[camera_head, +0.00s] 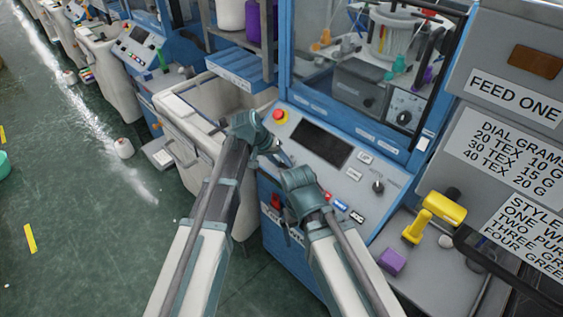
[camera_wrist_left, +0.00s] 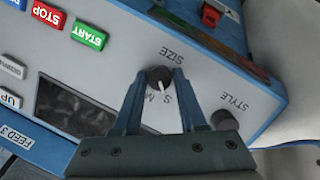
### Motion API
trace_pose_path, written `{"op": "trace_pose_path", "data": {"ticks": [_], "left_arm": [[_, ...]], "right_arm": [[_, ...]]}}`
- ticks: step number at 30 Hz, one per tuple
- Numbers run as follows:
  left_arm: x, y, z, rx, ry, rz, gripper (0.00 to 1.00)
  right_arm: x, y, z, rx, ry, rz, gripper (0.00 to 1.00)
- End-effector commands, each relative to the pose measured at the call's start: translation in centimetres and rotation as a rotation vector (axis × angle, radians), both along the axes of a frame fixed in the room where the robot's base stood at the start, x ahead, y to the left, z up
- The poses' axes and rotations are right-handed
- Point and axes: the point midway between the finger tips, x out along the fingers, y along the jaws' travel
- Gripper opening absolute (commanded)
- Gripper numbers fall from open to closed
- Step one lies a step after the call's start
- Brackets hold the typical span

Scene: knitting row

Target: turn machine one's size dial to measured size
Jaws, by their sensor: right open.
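The black size dial (camera_wrist_left: 160,78) sits on machine one's grey panel (camera_wrist_left: 120,60) in the left wrist view. Its white mark points toward the S, with an M beside it. My left gripper (camera_wrist_left: 162,75) has a fingertip against each side of the dial and looks shut on it. In the head view my left gripper (camera_head: 277,157) reaches down to the panel left of the dark display (camera_head: 321,145), and the dial is hidden behind it. My right gripper (camera_head: 318,197) is open, low over the panel's front edge, with its jaws partly hidden by its own wrist.
The style dial (camera_wrist_left: 224,120) stands beside my left gripper's right finger. The green START (camera_wrist_left: 89,36) and red STOP (camera_wrist_left: 48,14) buttons are close by. A yellow tool (camera_head: 436,214) and purple block (camera_head: 391,262) lie right.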

Motion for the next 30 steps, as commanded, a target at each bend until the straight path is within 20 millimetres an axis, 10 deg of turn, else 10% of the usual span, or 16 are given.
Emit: {"op": "trace_pose_path", "data": {"ticks": [4, 17, 30], "left_arm": [[0.0, 0.0, 0.0, 0.0, -0.001, 0.0, 0.66], [0.0, 0.2, 0.5, 0.0, -0.002, 0.0, 0.66], [-1.1, 2.5, 5.8, 0.0, -0.002, 0.002, 0.66]], "right_arm": [[0.0, 0.0, 0.0, 0.0, 0.0, 0.0, 1.0], [0.0, 0.0, 0.5, 0.0, 0.0, 0.0, 1.0], [0.0, 0.0, 5.8, 0.0, 0.0, 0.001, 1.0]]}}
